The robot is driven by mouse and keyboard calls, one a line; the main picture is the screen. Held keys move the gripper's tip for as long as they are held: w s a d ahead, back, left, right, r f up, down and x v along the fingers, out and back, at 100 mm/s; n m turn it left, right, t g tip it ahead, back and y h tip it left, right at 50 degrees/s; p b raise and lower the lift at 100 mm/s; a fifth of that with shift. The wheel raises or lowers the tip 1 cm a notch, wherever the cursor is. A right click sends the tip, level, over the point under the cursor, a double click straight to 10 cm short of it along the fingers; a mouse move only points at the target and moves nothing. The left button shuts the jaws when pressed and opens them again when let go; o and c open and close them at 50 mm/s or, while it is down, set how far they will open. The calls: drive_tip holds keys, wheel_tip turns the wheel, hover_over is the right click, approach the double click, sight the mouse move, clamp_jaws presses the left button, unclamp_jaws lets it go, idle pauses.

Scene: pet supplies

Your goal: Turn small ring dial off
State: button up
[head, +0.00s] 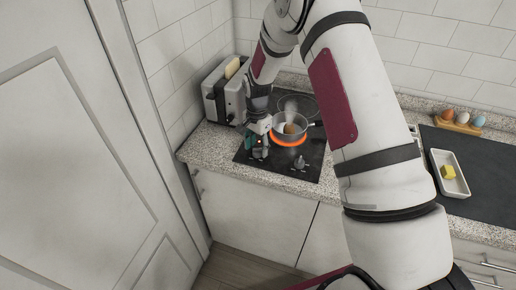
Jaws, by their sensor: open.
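The black cooktop (313,165) is set in the speckled counter. A front ring (288,142) glows orange under a small grey pot (300,118) with a brown egg-like thing (291,129) in it. Two dials sit along the cooktop's front edge. The right dial (300,163) is clear to see. The left dial (259,153) is largely hidden by my gripper (257,143), which points down over it from behind. The fingers are open around or just above that dial; I cannot tell whether they touch it. A small orange light shows beside them.
A toaster (222,92) with bread stands left of the cooktop, near my forearm. The pot handle points right. On the right are a dark board (470,170), a white dish with butter (447,172) and an egg holder (458,124). A tall white door (70,170) is at left.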

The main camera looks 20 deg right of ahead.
drive_tip(key=shift+f, duration=0.65)
clamp_jaws()
